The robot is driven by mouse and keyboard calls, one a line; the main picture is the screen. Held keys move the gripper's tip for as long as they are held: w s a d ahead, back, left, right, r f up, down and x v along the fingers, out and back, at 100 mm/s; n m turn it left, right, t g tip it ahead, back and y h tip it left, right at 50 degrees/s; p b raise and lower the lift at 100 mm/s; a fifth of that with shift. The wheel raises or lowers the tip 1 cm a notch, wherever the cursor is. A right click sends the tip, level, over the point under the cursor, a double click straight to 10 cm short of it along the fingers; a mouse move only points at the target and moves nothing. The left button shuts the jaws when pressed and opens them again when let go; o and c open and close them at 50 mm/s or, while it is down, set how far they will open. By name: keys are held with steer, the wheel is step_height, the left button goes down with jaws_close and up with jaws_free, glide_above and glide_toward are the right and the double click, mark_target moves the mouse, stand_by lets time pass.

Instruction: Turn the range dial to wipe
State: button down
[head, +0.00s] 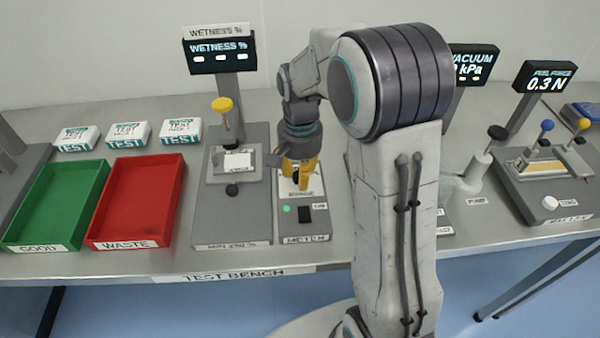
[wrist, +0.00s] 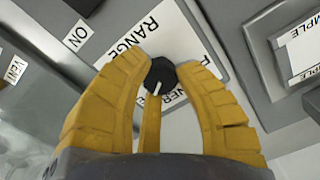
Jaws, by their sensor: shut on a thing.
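The range dial (wrist: 161,75) is a small black knob with a white pointer mark, on a white plate printed RANGE in the wrist view. My gripper (wrist: 161,78) has yellow fingers closed around the dial from above. The pointer mark is on the dial's side towards the bottom of the picture. The other plate labels are partly covered by the fingers, so I cannot read which one the pointer faces. In the head view my gripper (head: 299,178) is down over the meter box (head: 306,225), and the dial is hidden by the fingers.
The wetness station (head: 240,215) with a yellow-topped lever (head: 222,104) stands close to the left. A red waste tray (head: 140,205) and a green good tray (head: 57,205) lie farther left. The vacuum display (head: 475,63) is at the right, partly behind my arm.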

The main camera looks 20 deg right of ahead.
steer(key=shift+f+m, duration=0.1)
steer(key=shift+m, duration=0.3)
steer(key=c, duration=0.9)
jaws_free()
steer(key=shift+o, duration=0.2)
step_height(320, 180, up, 12)
stand_by(0.5)
